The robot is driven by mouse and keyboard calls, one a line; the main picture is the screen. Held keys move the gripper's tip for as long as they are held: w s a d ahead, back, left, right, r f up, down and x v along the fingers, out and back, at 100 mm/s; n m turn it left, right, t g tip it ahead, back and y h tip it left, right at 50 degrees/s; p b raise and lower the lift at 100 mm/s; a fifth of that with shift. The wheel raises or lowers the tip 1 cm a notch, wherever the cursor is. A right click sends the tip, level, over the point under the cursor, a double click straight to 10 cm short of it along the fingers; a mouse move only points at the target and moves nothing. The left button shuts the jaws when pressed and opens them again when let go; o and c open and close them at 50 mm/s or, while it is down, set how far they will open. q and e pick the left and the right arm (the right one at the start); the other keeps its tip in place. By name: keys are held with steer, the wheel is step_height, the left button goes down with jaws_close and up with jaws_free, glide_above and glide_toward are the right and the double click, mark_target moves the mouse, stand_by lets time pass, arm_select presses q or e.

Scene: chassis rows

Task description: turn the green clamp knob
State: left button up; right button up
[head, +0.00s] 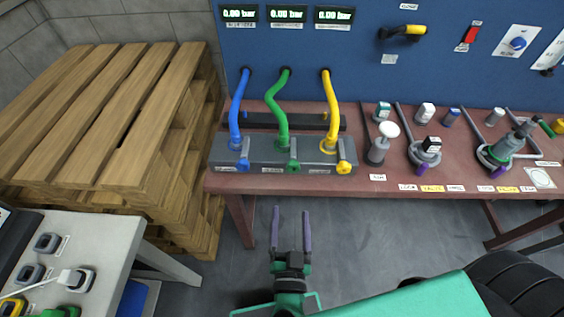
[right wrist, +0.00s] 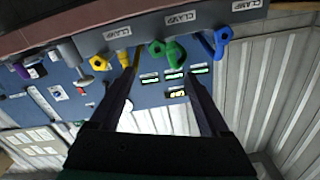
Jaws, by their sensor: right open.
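The green clamp knob (head: 294,166) is on the front of a grey clamp block (head: 318,157), below a green hose (head: 281,110). It sits between a blue knob (head: 243,164) and a yellow knob (head: 344,166). My right gripper (head: 291,213) is open and empty, in front of the bench edge, its fingers pointing toward the green knob, apart from it. My left gripper is not in view.
Three gauges (head: 286,16) on the blue panel read 0.00 bar. Tools and small canisters stand on the red bench (head: 390,184) to the right. Wooden pallets (head: 110,110) are stacked at left. A grey table (head: 92,238) stands lower left. Floor before the block is clear.

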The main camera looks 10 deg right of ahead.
mark_target(293, 169)
steer(key=x, duration=0.4)
steer(key=p+x, duration=0.1)
steer(key=x, duration=0.3)
steer(key=p+x, duration=0.1)
steer(key=x, duration=0.4)
steer(key=shift+d+r, duration=0.1)
steer(key=shift+d, duration=0.2)
steer(key=shift+w+d, duration=0.15)
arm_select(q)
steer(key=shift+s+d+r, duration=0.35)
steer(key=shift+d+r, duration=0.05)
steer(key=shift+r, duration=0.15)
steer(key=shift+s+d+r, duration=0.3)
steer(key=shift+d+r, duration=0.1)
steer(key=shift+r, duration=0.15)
arm_select(e)
jaws_close()
